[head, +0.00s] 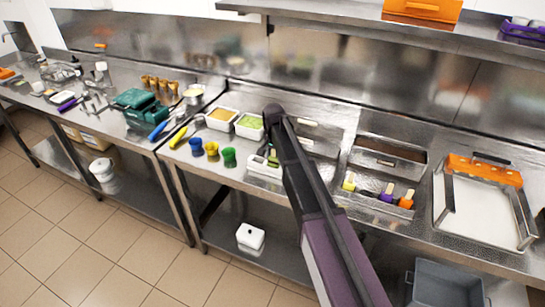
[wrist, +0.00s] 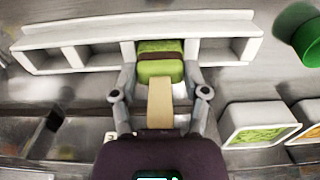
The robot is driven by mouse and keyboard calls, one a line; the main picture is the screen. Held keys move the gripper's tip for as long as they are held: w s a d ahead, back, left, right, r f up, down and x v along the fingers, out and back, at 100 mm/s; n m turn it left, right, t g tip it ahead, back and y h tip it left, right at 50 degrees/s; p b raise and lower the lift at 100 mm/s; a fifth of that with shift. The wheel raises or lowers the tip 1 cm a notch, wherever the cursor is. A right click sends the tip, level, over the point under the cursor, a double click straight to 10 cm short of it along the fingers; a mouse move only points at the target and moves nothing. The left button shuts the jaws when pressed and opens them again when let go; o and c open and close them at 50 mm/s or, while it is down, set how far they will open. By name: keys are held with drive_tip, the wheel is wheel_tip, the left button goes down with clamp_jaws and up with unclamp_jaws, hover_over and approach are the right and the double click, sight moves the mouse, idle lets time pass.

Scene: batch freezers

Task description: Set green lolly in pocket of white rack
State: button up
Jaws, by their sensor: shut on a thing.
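The green lolly (wrist: 158,70) has a brown band across it and a pale wooden stick pointing back toward my wrist. My gripper (wrist: 160,78) is shut on it, one finger on each side. The white rack (wrist: 130,22) lies just beyond, with open pockets to the left and right of the lolly. The lolly lines up with a middle pocket and overlaps it in the wrist view; I cannot tell how deep it sits. In the head view the rack (head: 262,170) stands on the steel counter, partly hidden by my arm, with a bit of green lolly (head: 273,157) showing.
Blue, yellow and green cups (head: 228,157) stand left of the rack. White tubs (head: 250,126) with green and orange contents sit behind. A steel tray with yellow, purple and orange lollies (head: 407,199) is to the right, then a large framed tray (head: 480,215).

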drive_tip(key=shift+f+b, duration=0.55)
drive_tip(key=shift+f, duration=0.05)
idle(1.0)
idle(0.3)
drive_tip(key=o, duration=1.1)
drive_tip(key=shift+o, duration=0.2)
drive_tip(key=shift+s, duration=0.15)
